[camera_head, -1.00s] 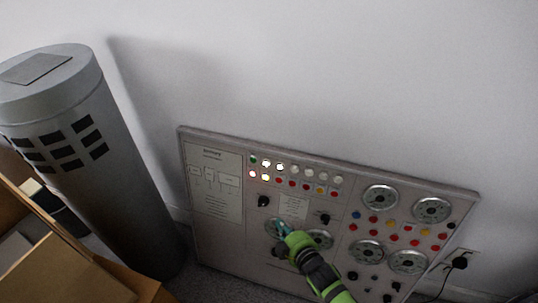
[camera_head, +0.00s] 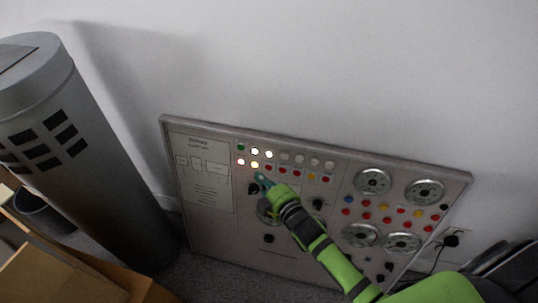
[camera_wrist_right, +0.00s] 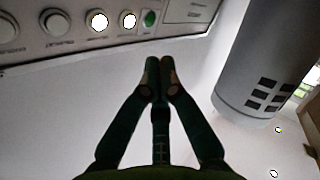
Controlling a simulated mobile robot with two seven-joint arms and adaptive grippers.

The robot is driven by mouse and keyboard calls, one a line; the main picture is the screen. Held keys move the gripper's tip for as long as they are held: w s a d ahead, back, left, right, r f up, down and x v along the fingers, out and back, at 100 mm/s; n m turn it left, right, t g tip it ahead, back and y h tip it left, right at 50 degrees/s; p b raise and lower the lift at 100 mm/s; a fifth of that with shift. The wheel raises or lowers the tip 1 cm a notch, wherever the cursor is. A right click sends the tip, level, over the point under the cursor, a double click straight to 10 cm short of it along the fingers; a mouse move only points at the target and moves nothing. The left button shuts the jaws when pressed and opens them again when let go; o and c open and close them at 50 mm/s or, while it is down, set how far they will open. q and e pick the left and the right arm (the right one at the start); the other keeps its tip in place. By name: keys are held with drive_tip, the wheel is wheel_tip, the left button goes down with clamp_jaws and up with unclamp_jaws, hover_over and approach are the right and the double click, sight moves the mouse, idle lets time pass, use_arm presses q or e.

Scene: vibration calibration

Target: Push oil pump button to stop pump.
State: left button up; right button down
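The grey control panel (camera_head: 212,236) leans against the wall, with two rows of small round buttons or lamps near its top. A green one (camera_head: 241,147) and two lit white ones (camera_head: 255,151) are at the left of the upper row. The green one also shows in the wrist view (camera_wrist_right: 149,18). The lower row has a lit one (camera_head: 241,162) at its left and several red ones. Labels are too small to read, so I cannot tell which is the oil pump button. My right gripper (camera_head: 262,179) has its fingers together, empty, just below the lower row; contact is unclear. My left gripper is out of view.
A tall grey cylinder (camera_head: 95,170) stands left of the panel. Brown boards or boxes (camera_head: 60,275) are at the lower left. Round gauges (camera_head: 373,181) and more knobs fill the panel's right side. A black plug (camera_head: 450,241) is in the wall at right.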

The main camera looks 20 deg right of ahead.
sight(269, 154)
drive_tip(key=shift+w+d+f+b, duration=0.25)
drive_tip(key=shift+w+d+b, duration=0.4)
drive_tip(key=shift+w, duration=0.35)
drive_tip(key=shift+w+d+f+b, duration=0.25)
drive_tip(key=shift+w+d+b, duration=0.2)
drive_tip(key=shift+w+d, duration=0.45)
drive_tip(key=shift+w+d+f+b, duration=0.25)
drive_tip(key=shift+w+d+b, duration=0.3)
drive_tip(key=shift+w, duration=0.6)
drive_tip(key=shift+w, duration=0.1)
drive_tip(key=shift+w+d+f, duration=0.1)
drive_tip(key=shift+w+d, duration=0.1)
drive_tip(key=shift+w, duration=0.05)
drive_tip(key=shift+w+d, duration=0.2)
drive_tip(key=shift+w, duration=0.1)
drive_tip(key=shift+s, duration=0.1)
drive_tip(key=shift+s+a+p, duration=0.35)
drive_tip(key=shift+s+a, duration=0.05)
drive_tip(key=shift+s, duration=0.15)
